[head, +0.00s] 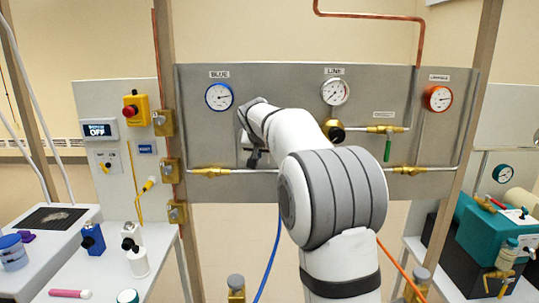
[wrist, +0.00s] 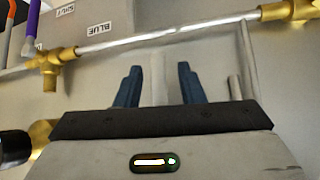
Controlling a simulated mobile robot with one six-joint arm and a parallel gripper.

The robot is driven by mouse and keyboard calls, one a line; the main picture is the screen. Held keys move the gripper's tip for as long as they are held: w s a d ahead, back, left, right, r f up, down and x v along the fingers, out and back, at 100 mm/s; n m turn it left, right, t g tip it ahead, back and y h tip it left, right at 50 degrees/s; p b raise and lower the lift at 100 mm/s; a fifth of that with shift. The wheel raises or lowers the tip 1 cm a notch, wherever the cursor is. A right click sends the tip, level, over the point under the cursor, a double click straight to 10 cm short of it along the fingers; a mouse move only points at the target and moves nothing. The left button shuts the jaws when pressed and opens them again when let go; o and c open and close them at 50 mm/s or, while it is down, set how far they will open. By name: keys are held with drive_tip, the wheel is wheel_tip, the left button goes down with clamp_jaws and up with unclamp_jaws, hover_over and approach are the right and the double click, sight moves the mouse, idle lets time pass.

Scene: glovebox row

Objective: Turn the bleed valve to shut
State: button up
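A brass valve (head: 383,130) with a green handle hanging down sits on the grey panel at the right in the head view. The small label above it is too small to read, so I cannot tell whether it is the bleed valve. My gripper (head: 256,157) is in front of the panel, left of this valve, partly hidden by my arm. In the wrist view my gripper (wrist: 158,86) is open, its two blue fingers apart. A pale upright bar shows between them; I cannot tell whether it lies behind. The green handle does not show in the wrist view.
The panel (head: 235,130) carries a blue gauge (head: 219,97), a white gauge (head: 335,91) and an orange gauge (head: 438,98). The wrist view shows a horizontal pipe (wrist: 165,35), a purple handle (wrist: 32,27) and a BLUE label (wrist: 98,28). Benches stand at both sides.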

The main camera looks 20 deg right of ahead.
drive_tip(key=v, duration=0.7)
drive_tip(key=shift+s+r+b, duration=0.25)
drive_tip(key=shift+b, duration=0.1)
drive_tip(key=shift+a, duration=0.1)
